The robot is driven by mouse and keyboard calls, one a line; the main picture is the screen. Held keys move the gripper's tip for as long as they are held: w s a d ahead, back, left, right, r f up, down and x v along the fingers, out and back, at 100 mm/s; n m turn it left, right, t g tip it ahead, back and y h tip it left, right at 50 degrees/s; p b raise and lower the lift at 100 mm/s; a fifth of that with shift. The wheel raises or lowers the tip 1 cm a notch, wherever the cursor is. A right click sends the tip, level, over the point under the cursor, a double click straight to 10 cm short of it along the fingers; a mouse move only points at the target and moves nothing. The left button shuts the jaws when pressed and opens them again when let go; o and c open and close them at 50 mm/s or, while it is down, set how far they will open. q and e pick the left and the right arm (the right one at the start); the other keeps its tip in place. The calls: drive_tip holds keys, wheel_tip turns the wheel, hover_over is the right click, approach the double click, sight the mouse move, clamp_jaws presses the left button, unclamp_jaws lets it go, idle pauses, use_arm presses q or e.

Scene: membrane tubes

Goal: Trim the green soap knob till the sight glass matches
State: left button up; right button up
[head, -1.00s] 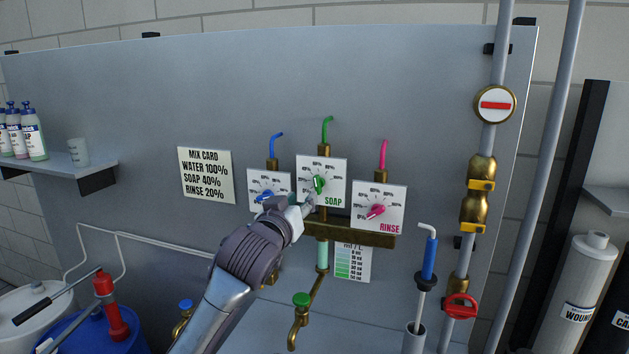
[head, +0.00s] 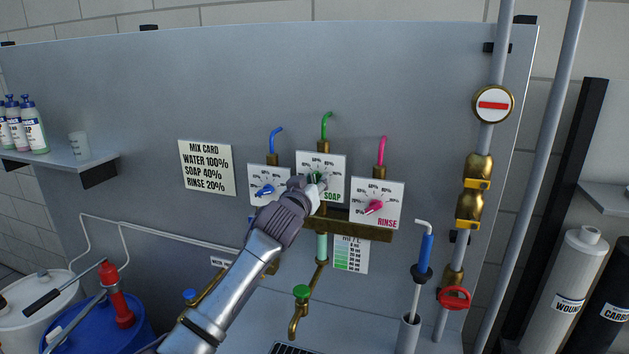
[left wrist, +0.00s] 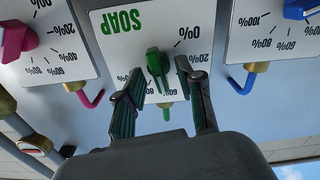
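The green soap knob (head: 316,177) is on the middle white dial plate, partly covered by my left gripper (head: 311,186) in the head view. In the left wrist view the plate is upside down. There the soap knob (left wrist: 155,65) lies between the two fingers of my left gripper (left wrist: 159,73), which are open with gaps on both sides. The sight glass (head: 321,246) is a pale green tube below the dial, beside a green-shaded chart (head: 350,255). The mix card (head: 207,167) reads water 100%, soap 40%, rinse 20%. My right gripper is out of view.
The blue water knob (head: 265,191) and pink rinse knob (head: 373,207) sit close on either side. A brass tap with a green handle (head: 301,292) is below. A blue-handled rod (head: 427,257) and a red valve wheel (head: 455,298) stand at right.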

use_arm(q)
clamp_jaws()
drive_tip(key=m, duration=0.5)
drive_tip(key=shift+d+m, duration=0.1)
drive_tip(key=shift+m, duration=0.3)
drive_tip(key=m+p, duration=0.1)
drive_tip(key=m, duration=0.2)
drive_tip(key=shift+d+f+m, duration=0.1)
drive_tip(key=shift+d+m, duration=0.05)
drive_tip(key=shift+m, duration=1.45)
